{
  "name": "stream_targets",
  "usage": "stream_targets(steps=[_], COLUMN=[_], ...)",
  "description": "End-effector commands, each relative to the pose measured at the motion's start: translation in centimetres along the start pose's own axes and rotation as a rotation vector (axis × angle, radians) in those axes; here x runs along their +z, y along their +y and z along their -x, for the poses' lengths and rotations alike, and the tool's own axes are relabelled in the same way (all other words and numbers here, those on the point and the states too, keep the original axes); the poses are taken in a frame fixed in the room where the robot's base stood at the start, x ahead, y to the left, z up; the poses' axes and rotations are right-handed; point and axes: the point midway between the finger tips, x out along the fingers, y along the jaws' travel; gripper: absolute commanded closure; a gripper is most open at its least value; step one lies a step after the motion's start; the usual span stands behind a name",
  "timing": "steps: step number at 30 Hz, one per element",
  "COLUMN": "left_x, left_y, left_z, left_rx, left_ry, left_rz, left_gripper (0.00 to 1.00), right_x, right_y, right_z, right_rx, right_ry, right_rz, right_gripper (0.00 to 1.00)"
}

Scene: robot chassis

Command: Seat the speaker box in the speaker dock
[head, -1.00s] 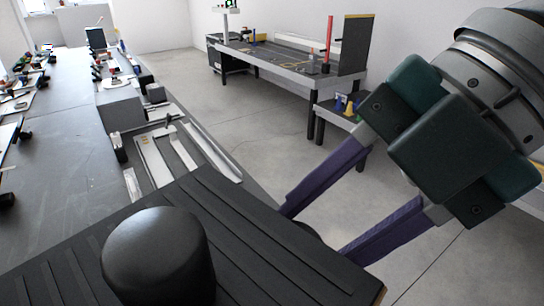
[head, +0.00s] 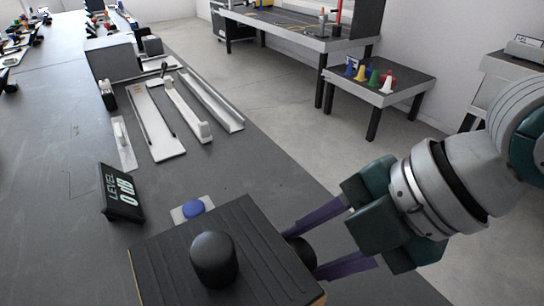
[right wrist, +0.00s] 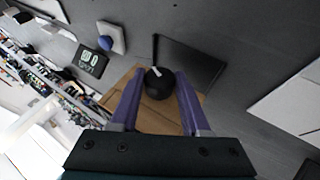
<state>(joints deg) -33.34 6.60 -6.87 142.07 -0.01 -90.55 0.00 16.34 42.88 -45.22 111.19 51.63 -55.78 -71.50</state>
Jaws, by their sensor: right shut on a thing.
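The speaker box (head: 170,262) is a dark, ribbed-top box with a light wooden edge and a black cylinder (head: 213,258) on top, at the bottom of the head view. My right gripper (head: 302,250) comes in from the right and is shut on a black round knob at the box's side. The right wrist view shows this knob (right wrist: 158,84) between my purple fingers, in front of the box's tan face (right wrist: 128,98). A dark rectangle (right wrist: 195,62) lies beyond it; I cannot tell whether this is the speaker dock. The box hides the surface under it. My left gripper is not in view.
A display reading LEVEL 0 dB (head: 122,193) and a blue button on a pale base (head: 193,208) stand just beyond the box. Pale rails (head: 158,125) lie farther up the grey table. A small side table (head: 400,75) holds coloured cones. Bare table lies at left.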

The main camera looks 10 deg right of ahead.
Motion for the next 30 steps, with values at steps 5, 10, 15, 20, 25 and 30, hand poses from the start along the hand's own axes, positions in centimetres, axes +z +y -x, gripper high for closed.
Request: stream_targets(steps=[5,10,15,20,25,30], left_x=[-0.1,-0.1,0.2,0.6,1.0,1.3], left_y=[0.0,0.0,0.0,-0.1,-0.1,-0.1], left_z=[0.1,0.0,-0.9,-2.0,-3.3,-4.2], left_rx=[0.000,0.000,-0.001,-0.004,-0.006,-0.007], left_ry=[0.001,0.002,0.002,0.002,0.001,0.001], left_rz=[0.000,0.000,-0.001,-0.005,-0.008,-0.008], left_gripper=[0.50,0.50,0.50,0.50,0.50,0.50], right_x=[-0.1,0.0,0.5,1.0,1.6,2.0], right_y=[0.2,0.0,-0.6,-1.4,-2.2,-2.8], right_z=[0.1,-0.2,-1.2,-2.5,-4.0,-5.0], right_rx=[0.005,0.002,0.003,0.003,0.003,0.004], right_ry=[0.004,0.009,0.009,0.009,0.009,0.010], right_rz=[-0.001,-0.003,-0.003,-0.003,-0.003,-0.003], right_gripper=[1.00,1.00,1.00,1.00,1.00,1.00])
